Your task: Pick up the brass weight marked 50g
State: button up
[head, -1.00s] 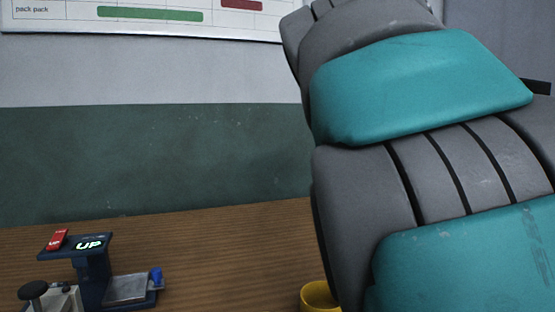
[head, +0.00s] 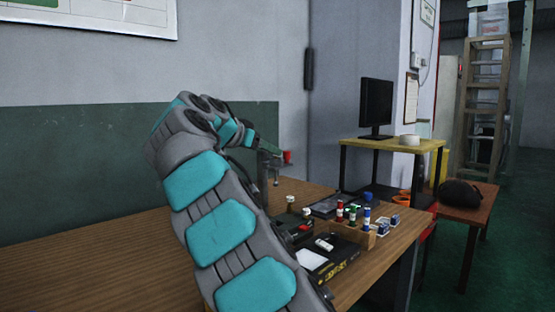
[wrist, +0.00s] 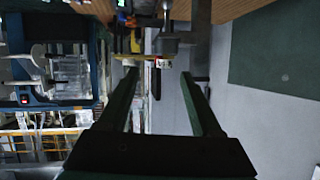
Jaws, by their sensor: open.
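I cannot make out a brass weight marked 50g in either view. My gripper (wrist: 159,78) is open in the wrist view, with two green fingers spread apart and nothing visibly held between them. In the head view my gripper (head: 272,155) is above the workbench, small and partly hidden by my wrist. A small red item (head: 287,157) shows at the fingers; whether they touch it I cannot tell. A grey stand (head: 264,172) is just under the gripper. My arm hides part of the bench.
The wooden workbench (head: 85,260) is bare at the left. Small colored bottles (head: 352,214), a wooden rack (head: 365,237) and a dark box (head: 335,262) crowd its right end. A yellow-topped table (head: 385,146) holds a monitor (head: 376,108). Green floor lies at the right.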

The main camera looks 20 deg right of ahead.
aim_at(276, 158)
jog(key=shift+w+p+x, duration=0.15)
jog(key=shift+p+x, duration=0.25)
jog(key=shift+x, duration=1.4)
jog(key=shift+w+p+x, duration=0.15)
jog(key=shift+p+x, duration=0.2)
jog(key=shift+x, duration=1.4)
jog(key=shift+a+r, duration=0.15)
jog(key=shift+r, duration=0.05)
grip_shut()
